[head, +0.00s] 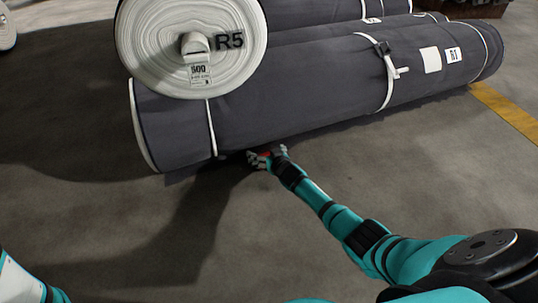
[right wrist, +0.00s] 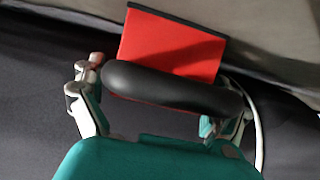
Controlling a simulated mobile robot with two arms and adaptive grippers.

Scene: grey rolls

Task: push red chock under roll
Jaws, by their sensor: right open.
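The red chock (right wrist: 172,45) shows in the right wrist view as a red wedge with a thick black bar across it. My right gripper (head: 260,158) is there, low by the floor. In the right wrist view the fingers of my right gripper (right wrist: 158,103) are spread, one at each end of the black bar. I cannot tell whether they touch it. My left gripper is out of view.
Roll R5 (head: 180,40) lies on top of the lower roll, its white end towards me. More grey rolls lie behind. Bare concrete floor (head: 100,220) is free in front, with a yellow line (head: 508,112) at the right.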

